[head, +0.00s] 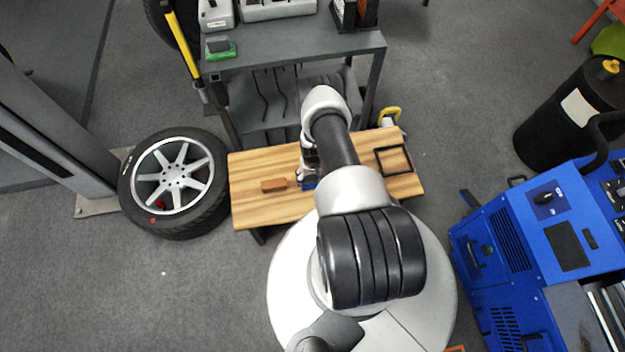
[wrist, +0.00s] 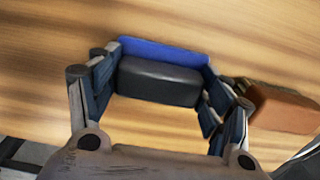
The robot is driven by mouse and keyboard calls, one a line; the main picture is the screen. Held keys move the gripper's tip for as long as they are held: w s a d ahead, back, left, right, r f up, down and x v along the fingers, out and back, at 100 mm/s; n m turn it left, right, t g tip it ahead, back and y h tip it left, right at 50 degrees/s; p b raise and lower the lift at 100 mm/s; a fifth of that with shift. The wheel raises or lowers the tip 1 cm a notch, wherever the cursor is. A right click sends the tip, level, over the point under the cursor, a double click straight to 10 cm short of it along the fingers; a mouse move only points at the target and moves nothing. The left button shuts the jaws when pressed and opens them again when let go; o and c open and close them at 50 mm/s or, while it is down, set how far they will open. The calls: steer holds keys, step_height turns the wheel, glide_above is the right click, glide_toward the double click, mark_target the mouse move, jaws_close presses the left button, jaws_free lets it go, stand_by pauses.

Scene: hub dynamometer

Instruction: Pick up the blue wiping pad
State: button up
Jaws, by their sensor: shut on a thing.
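The blue wiping pad (wrist: 165,54) has a blue face and a dark, rounded block (wrist: 158,82) on its near side. In the wrist view it lies between the two fingers of my gripper (wrist: 160,86), which are shut on its ends. The wooden bench top is directly behind it; I cannot tell whether the pad touches the wood. In the head view only a small blue part of the pad (head: 309,183) shows below my gripper (head: 306,176), with my arm hiding much of it.
A brown block (wrist: 283,108) lies close beside the right finger; it also shows in the head view (head: 274,185). A dark square frame (head: 393,160) lies on the right of the wooden bench (head: 245,213).

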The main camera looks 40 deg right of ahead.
steer(key=shift+s+a+f, duration=0.1)
steer(key=shift+f, duration=0.05)
steer(key=shift+c, duration=1)
step_height(320, 180, up, 20)
steer(key=p, duration=0.7)
